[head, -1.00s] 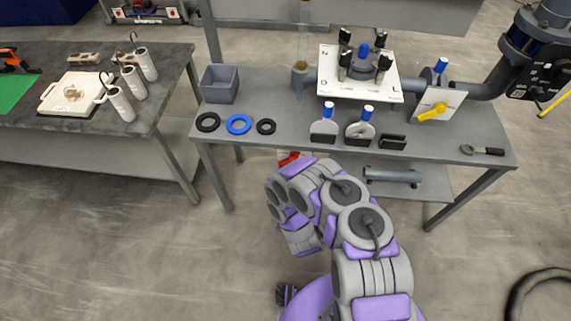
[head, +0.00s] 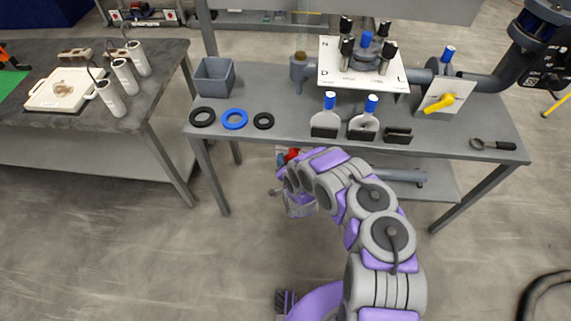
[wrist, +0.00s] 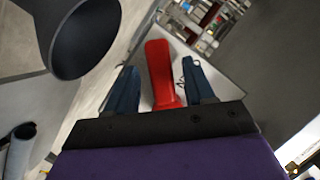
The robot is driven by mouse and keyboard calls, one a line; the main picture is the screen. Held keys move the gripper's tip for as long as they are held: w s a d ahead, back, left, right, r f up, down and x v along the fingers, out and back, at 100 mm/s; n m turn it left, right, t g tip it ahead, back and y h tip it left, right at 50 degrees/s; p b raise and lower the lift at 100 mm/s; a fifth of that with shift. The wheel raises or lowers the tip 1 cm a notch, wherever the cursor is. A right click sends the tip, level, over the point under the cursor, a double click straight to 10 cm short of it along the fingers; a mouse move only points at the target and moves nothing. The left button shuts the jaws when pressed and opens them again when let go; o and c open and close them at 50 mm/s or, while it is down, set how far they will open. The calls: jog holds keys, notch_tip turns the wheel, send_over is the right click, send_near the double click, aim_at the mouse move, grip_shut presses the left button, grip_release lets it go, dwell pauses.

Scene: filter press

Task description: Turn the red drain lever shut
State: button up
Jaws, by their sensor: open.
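The red drain lever (wrist: 160,72) stands between my gripper's two blue fingers (wrist: 160,82) in the wrist view, with a gap on each side. My gripper is open around it and not closed on it. A pale plate with a dark marking (wrist: 200,62) lies behind the lever. In the head view only a bit of the red lever (head: 292,155) shows, under the front edge of the bench. My arm hides the rest, and the fingers are hard to make out there.
A wide dark pipe end (wrist: 75,45) is close on the left in the wrist view. The floor in front is clear.

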jog(key=shift+w, duration=0.2)
grip_shut()
dwell(0.5)
